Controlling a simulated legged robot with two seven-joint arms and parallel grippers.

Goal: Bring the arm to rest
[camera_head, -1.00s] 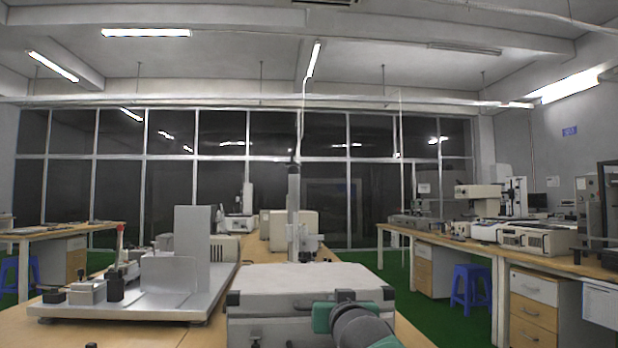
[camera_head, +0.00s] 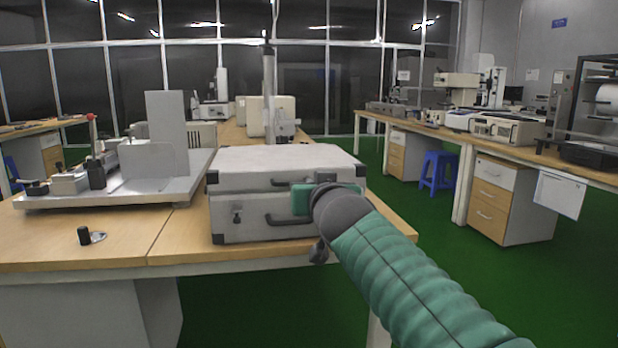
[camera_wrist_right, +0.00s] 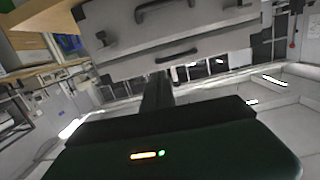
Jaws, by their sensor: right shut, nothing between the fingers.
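My right arm (camera_head: 415,275), in a ribbed green sleeve with a grey joint, comes in from the lower right in the head view. Its far end overlaps the front right of a grey case in the picture; I cannot tell whether they touch. In the right wrist view my right gripper (camera_wrist_right: 157,90) shows as a dark narrow shape, shut and empty, pointing toward the case. My left arm and gripper are out of view.
The grey case (camera_head: 250,165) with black corners stands on a wooden table (camera_head: 110,235). A metal fixture (camera_head: 165,165) and a small black knob (camera_head: 84,236) are to its left. Green floor (camera_head: 450,235) is open on the right, before a bench with drawers (camera_head: 500,200) and a blue stool (camera_head: 437,170).

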